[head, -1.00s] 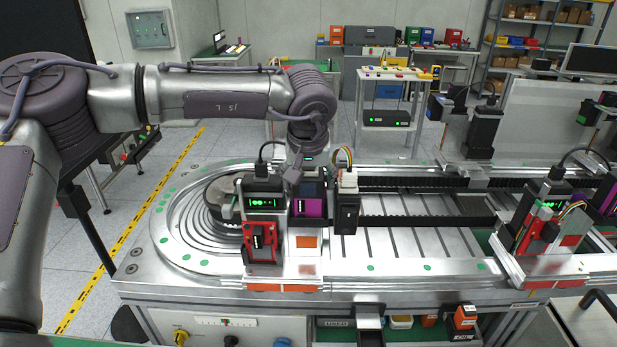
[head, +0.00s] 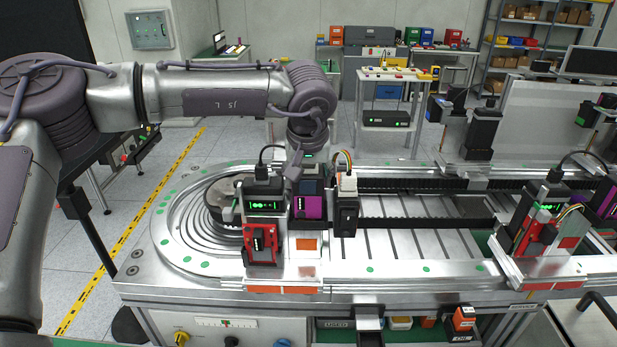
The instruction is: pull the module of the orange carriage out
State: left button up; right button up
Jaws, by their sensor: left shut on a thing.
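The carriage with orange squares (head: 308,244) stands at the near left of the curved metal track. It carries a black module with green lights (head: 264,206), a red-framed unit (head: 262,244), a dark module with a purple face (head: 306,206) and a black module with coloured wires (head: 346,214). My left gripper (head: 301,176) points down from above, shut at the top of the purple-faced module, which still stands among its neighbours. The fingertips are partly hidden, so the exact contact is hard to see. My right gripper is not in view.
A second carriage (head: 540,268) with similar modules stands at the right of the track. Slatted metal plates (head: 425,240) lie bare between the two. A wired module stands close on each side of the gripper. Bins (head: 400,323) sit under the front edge.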

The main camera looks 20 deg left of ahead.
pick_arm(q)
jog(key=shift+r, duration=0.4)
jog(key=shift+r+p, duration=1.25)
jog(key=shift+r, duration=0.25)
jog(key=shift+f, duration=0.15)
